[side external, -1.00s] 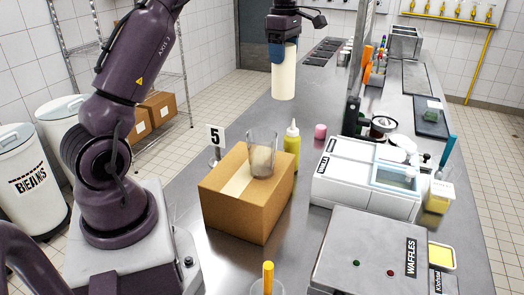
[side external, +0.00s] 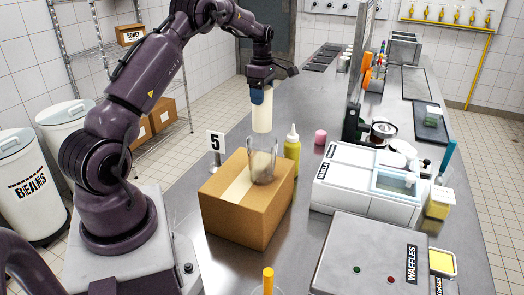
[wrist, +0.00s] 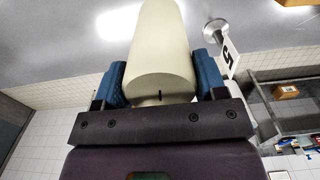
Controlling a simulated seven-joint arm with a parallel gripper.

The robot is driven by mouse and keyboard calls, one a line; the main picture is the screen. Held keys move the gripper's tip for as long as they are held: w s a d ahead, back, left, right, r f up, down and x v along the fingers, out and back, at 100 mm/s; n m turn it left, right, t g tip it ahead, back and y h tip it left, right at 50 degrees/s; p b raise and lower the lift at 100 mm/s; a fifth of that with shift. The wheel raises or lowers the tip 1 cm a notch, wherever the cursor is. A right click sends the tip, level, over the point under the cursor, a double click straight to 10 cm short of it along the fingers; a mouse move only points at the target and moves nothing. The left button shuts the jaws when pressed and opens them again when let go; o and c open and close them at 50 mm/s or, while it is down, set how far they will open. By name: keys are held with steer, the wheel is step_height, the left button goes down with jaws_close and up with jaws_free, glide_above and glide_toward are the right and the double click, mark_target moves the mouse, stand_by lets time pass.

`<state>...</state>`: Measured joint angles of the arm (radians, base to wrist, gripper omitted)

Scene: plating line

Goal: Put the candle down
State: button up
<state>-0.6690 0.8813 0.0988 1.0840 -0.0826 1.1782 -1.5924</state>
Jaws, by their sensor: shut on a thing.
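The candle (side external: 262,114) is a cream-white cylinder, held upright in the side external view. My gripper (side external: 261,93) is shut on its upper part, with the candle hanging below. In the wrist view the candle (wrist: 160,50) sits between the two blue fingers of my gripper (wrist: 160,80), and a short black wick shows at its near end. In the side external view the candle's lower end appears just above a clear glass (side external: 263,163) on a cardboard box (side external: 245,222). I cannot tell whether it is directly over the glass or behind it.
A number 5 sign (side external: 216,143) stands behind the box. A yellow squeeze bottle (side external: 292,155) and a pink cylinder (side external: 320,137) stand right of the glass. A white machine (side external: 350,185) is further right.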

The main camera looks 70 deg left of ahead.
mark_target(262, 123)
step_height(262, 123, down, 10)
steer(key=shift+r, duration=0.1)
stand_by(0.4)
steer(key=shift+f, duration=0.2)
steer(key=o, duration=1.5)
